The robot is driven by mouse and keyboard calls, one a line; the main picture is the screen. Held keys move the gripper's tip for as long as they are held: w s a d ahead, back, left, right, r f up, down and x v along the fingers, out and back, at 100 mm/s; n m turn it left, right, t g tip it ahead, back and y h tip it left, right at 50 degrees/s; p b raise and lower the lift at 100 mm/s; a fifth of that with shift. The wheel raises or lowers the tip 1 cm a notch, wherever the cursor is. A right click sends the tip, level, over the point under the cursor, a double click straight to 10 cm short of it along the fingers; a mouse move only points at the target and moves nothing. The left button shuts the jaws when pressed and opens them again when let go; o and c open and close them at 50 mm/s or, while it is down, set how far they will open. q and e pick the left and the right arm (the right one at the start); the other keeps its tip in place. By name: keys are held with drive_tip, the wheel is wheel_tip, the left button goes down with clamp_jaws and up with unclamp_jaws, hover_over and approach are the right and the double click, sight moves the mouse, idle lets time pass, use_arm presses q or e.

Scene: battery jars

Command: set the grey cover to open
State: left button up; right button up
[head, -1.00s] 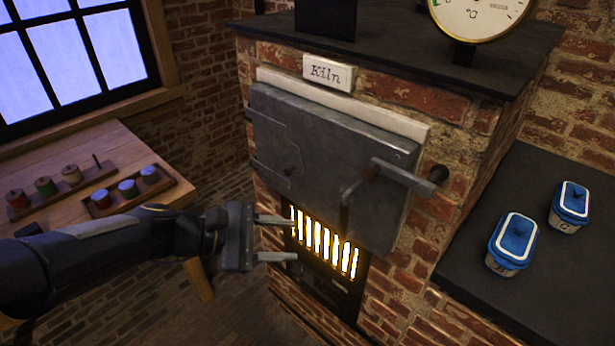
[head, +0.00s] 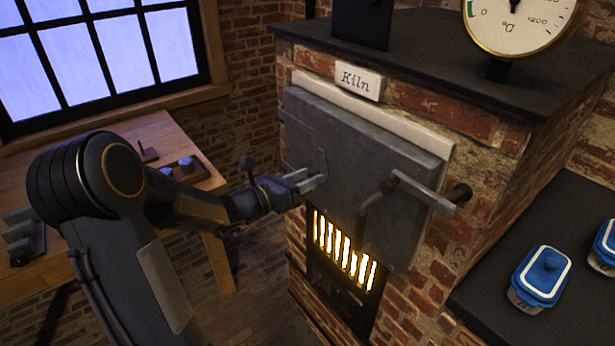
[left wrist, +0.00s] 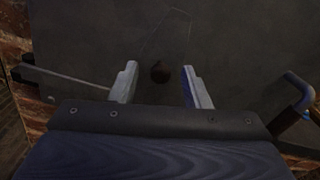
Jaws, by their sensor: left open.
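The grey cover (head: 304,142) is a flat plate on the left part of the large grey kiln door (head: 362,145). It lies flush and looks closed. In the left wrist view the faint outline of the cover (left wrist: 168,28) shows, with a round brown knob (left wrist: 160,71) below it. In the head view the fingers hide the knob. My right gripper is in neither view.
A bent handle (head: 420,190) sticks out from the door's right side. Glowing bars (head: 343,250) are below the door. A black shelf (head: 490,290) at right holds blue-lidded jars (head: 541,275). A wooden table (head: 165,140) stands at left, partly behind my arm.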

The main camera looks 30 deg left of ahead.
use_arm(q)
drive_tip(key=shift+w+d, duration=0.1)
drive_tip(key=shift+w, duration=0.1)
drive_tip(key=shift+c, duration=0.3)
clamp_jaws()
